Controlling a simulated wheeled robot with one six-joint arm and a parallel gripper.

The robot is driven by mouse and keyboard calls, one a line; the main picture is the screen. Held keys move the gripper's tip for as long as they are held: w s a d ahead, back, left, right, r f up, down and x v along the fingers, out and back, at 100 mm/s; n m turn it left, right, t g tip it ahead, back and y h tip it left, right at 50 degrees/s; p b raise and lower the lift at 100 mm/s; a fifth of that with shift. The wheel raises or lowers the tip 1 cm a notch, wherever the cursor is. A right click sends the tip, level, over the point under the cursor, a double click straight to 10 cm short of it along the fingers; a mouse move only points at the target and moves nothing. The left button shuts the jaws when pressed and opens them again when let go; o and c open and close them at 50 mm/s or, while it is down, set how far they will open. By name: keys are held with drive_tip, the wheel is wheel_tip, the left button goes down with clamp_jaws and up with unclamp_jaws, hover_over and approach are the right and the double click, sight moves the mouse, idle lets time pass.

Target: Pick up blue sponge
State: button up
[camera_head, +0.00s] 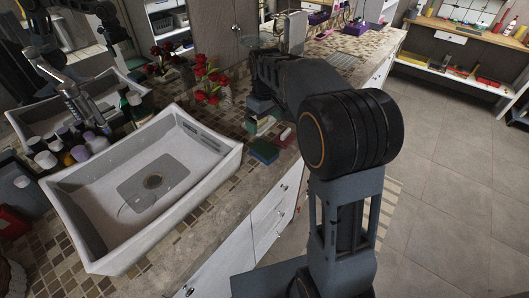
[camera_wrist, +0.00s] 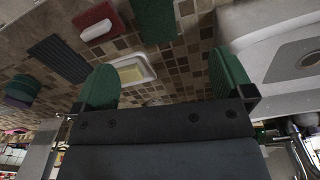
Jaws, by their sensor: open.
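A sponge with a dark green top and a bluish lower side (camera_head: 264,151) lies flat on the tiled counter, right of the sink. In the wrist view a dark green sponge (camera_wrist: 153,20) lies at the top edge, partly cut off, and its blue side is not clear there. My gripper (camera_wrist: 165,76) has two green fingers spread wide with nothing between them. It is above the counter and apart from the sponge. In the head view my gripper (camera_head: 256,119) is behind the sponge and partly hidden by my arm.
A red and white block (camera_wrist: 95,22), a dark ribbed pad (camera_wrist: 58,59) and a white dish with yellow soap (camera_wrist: 132,72) lie near the sponge. The white sink (camera_head: 84,235) is to the left. Red flowers (camera_head: 207,78) stand behind by the mirror.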

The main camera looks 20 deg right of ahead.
hover_over(264, 148)
drive_tip(key=shift+n, duration=0.3)
wheel_tip(264, 148, down, 8)
drive_tip(key=shift+s+f, duration=0.1)
drive_tip(key=shift+f, duration=0.15)
drive_tip(key=shift+f+p, duration=0.35)
drive_tip(key=shift+f, duration=2.75)
drive_tip(key=shift+c, duration=0.5)
drive_tip(key=c, duration=0.9)
